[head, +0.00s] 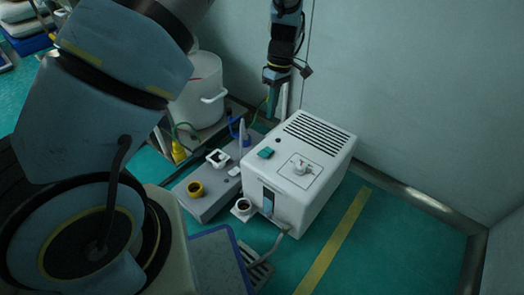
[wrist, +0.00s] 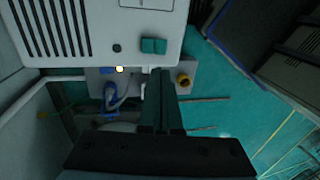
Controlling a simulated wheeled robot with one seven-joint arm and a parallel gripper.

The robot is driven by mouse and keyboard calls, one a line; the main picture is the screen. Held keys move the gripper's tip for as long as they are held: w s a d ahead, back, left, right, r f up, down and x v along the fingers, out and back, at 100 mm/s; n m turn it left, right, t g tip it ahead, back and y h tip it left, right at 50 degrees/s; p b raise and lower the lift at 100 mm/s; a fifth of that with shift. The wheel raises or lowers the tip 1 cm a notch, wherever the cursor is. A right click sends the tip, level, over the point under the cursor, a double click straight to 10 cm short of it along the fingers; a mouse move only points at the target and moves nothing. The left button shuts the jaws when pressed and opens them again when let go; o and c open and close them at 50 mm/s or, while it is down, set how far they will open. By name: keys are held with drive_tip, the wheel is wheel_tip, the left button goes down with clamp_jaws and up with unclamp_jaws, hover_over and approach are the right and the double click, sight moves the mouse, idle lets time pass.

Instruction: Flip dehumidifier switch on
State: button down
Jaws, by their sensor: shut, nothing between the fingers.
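The dehumidifier appears to be the white box (head: 318,190) with a slotted vent on top, standing on the green floor. A teal rocker switch (head: 265,153) sits on its top near the left edge. The switch also shows in the wrist view (wrist: 153,45), with a small dark round button (wrist: 117,48) to its left. I cannot tell which way the rocker is tilted. My gripper (wrist: 160,75) is shut and empty, its dark fingers just below the switch in the wrist view and apart from it in the picture. In the head view my gripper (head: 273,104) hangs behind the box.
A knob (head: 300,167) stands on the box top. A grey base (head: 207,204) with a yellow ring (head: 195,189) lies left of the box. A white bucket (head: 197,98) stands behind. A wall is at the right.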

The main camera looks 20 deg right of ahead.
sight(264, 153)
drive_tip(key=shift+r, duration=0.1)
drive_tip(key=b+x, duration=0.4)
drive_tip(key=x, duration=1)
drive_tip(key=shift+w, duration=0.1)
